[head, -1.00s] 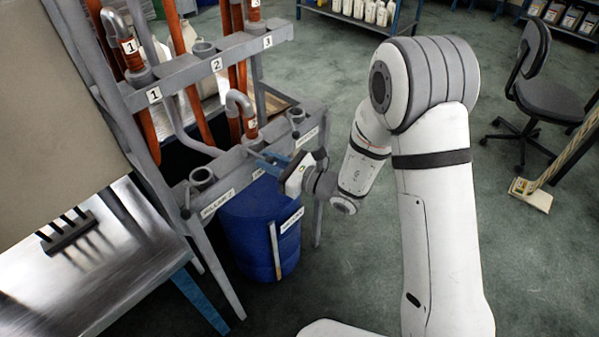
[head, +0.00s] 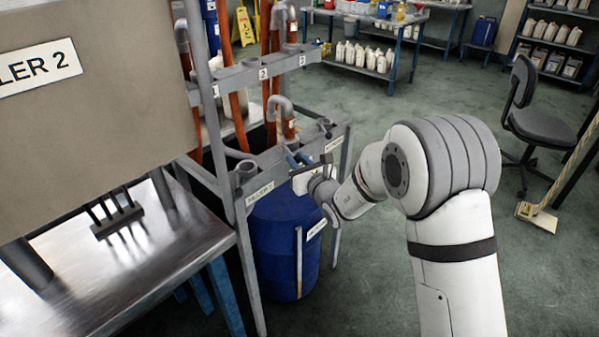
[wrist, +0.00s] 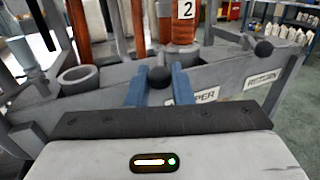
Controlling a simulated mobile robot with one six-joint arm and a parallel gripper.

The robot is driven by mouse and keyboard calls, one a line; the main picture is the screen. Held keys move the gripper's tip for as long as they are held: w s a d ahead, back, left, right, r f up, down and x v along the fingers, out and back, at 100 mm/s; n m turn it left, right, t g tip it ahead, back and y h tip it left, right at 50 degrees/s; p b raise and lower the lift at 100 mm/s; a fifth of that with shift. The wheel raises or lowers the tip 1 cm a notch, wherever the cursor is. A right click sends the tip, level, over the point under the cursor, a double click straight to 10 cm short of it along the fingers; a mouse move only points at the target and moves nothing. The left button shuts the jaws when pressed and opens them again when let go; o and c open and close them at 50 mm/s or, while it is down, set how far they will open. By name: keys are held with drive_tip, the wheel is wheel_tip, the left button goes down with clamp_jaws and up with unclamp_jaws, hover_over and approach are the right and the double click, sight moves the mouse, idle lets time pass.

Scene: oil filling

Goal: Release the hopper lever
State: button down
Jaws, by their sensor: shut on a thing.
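The hopper lever's dark ball knob (wrist: 160,77) is in the middle of the wrist view, in front of the grey manifold beam. My gripper (wrist: 160,82) has its blue fingers on either side of the knob, shut on it. A white label (wrist: 207,96) ending in "PPER" is partly hidden by the right finger. In the head view my gripper (head: 299,160) is at the front of the beam, and the knob cannot be made out there.
A second ball knob (wrist: 264,49) stands to the right, above another label (wrist: 264,79). An open pipe socket (wrist: 78,79) is at left. Below the beam is a blue drum (head: 283,245). A metal table (head: 150,265) and a large panel (head: 90,90) fill the left.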

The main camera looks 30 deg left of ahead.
drive_tip(key=shift+s+f, duration=0.25)
drive_tip(key=shift+f, duration=0.15)
drive_tip(key=c, duration=1.7)
unclamp_jaws()
drive_tip(key=o, duration=0.4)
drive_tip(key=shift+w+r, duration=0.15)
drive_tip(key=shift+r, duration=0.1)
drive_tip(key=shift+d, duration=0.15)
drive_tip(key=v, duration=0.7)
drive_tip(key=shift+s+d+b, duration=0.2)
drive_tip(key=shift+s+b, duration=0.05)
drive_tip(key=shift+b, duration=0.15)
